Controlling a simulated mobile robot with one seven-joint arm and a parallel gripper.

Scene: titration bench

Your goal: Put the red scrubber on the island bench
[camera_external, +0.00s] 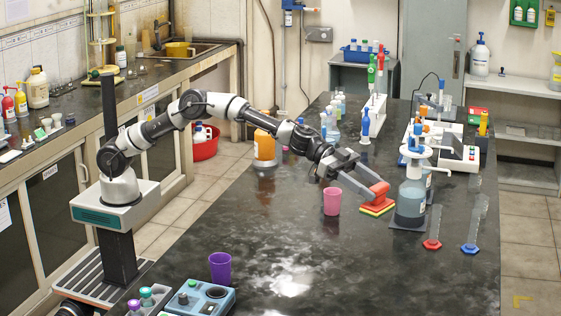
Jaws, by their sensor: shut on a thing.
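The red scrubber (376,198) has a red top over a thin yellow and green layer. It is at the island bench (290,245), right of the pink cup. My gripper (374,190) reaches in from the left and is shut on the scrubber's upper part. The scrubber sits level at the bench surface. I cannot tell whether it touches the surface or hangs slightly above it. The gripper partly hides the scrubber's top.
A pink cup (332,201) stands just left of the scrubber. A large clear bottle (411,200) stands close on its right. Cylinders with red (432,243) and blue (470,247) bases stand farther right. A purple cup (220,267) is at front left. The bench's front middle is clear.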

